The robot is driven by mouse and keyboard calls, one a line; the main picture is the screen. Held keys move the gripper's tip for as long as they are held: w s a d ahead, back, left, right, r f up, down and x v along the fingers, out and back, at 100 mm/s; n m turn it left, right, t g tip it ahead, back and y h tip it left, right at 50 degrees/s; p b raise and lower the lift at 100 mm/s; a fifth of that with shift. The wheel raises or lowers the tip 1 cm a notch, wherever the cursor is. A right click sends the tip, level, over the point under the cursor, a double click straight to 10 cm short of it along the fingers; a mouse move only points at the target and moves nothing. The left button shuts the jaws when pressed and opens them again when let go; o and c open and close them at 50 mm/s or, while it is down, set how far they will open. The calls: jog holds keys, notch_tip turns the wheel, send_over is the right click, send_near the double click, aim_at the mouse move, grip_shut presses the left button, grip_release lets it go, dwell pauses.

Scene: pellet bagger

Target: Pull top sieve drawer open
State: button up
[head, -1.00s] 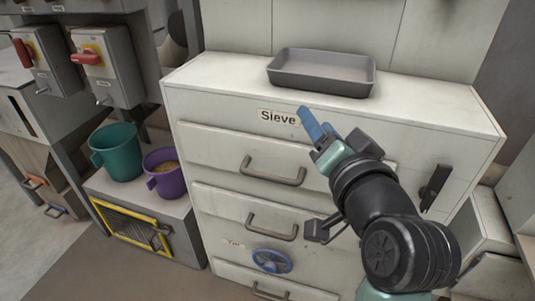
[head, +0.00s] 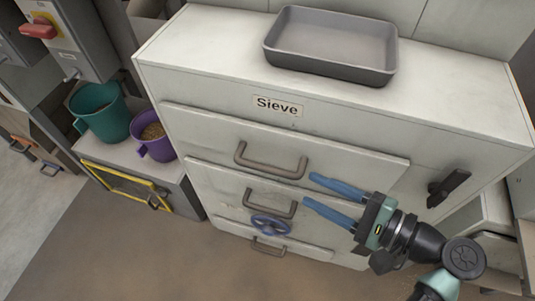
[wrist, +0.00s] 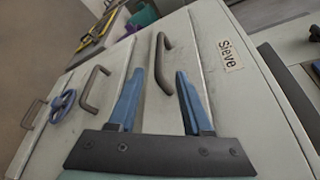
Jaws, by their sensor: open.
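The white sieve cabinet carries a "Sieve" label (head: 278,106) above its drawers. The top sieve drawer (head: 345,150) looks shut, with a dark bar handle (head: 268,162) on its front. In the wrist view the top handle (wrist: 162,62) shows between and beyond my blue fingertips. My gripper (head: 309,188) is open and empty, its two blue fingers pointing left, to the right of and slightly below the top handle in the head view. The fingers look apart from the handle.
Lower drawers have a second handle (head: 270,203) and a blue handwheel (head: 270,225). A dark latch lever (head: 447,187) sits right of the drawers. A grey tray (head: 330,45) stands on top. Teal (head: 103,112) and purple (head: 154,136) jugs stand at left.

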aim_at(277, 174)
jog(key=b+x, duration=0.1)
jog(key=x, duration=1)
jog(key=shift+w+a+b, duration=0.1)
jog(key=shift+a+b, duration=0.25)
grip_shut()
dwell(0.8)
